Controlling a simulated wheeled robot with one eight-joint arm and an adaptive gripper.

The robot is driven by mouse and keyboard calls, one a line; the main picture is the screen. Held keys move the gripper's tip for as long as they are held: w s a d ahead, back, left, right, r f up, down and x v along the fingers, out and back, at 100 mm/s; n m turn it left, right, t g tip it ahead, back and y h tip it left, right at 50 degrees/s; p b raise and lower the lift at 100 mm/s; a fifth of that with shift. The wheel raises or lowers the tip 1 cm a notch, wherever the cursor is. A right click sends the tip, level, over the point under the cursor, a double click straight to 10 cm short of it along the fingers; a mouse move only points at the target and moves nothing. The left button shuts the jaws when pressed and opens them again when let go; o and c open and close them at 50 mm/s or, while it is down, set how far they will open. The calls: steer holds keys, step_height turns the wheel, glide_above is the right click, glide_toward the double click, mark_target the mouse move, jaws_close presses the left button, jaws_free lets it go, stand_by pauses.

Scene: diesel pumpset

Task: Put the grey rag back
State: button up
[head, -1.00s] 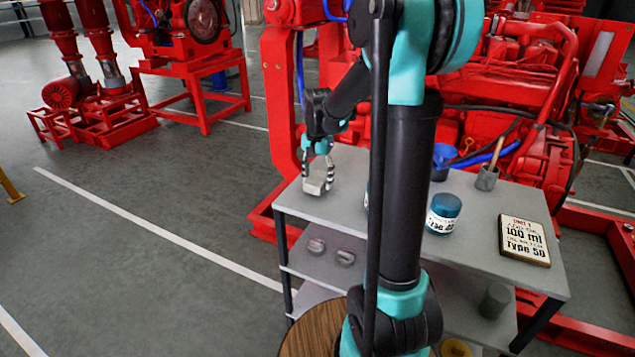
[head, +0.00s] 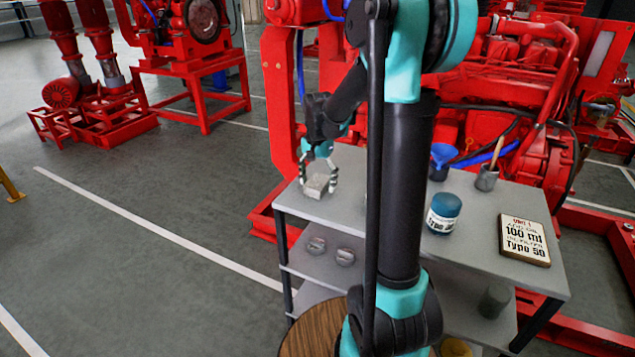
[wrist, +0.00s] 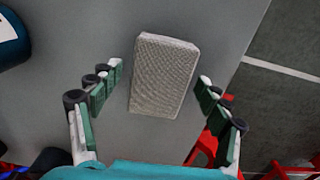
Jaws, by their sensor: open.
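The grey rag (head: 317,185) is a small folded block on the left end of the trolley's grey top shelf (head: 390,225). In the wrist view the rag (wrist: 163,75) lies between and just beyond the fingertips, with gaps on both sides. My gripper (head: 319,176) is open above the rag, its fingers pointing down on either side of it. The wrist view shows my gripper (wrist: 160,80) empty, with both fingers spread. Part of the top shelf is hidden behind my arm.
Two small grey items (head: 331,251) lie on the shelf below. A red engine (head: 490,80) stands behind the trolley.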

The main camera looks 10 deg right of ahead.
mark_target(318, 182)
step_height(318, 182, up, 12)
stand_by(0.5)
steer(key=shift+c, duration=0.3)
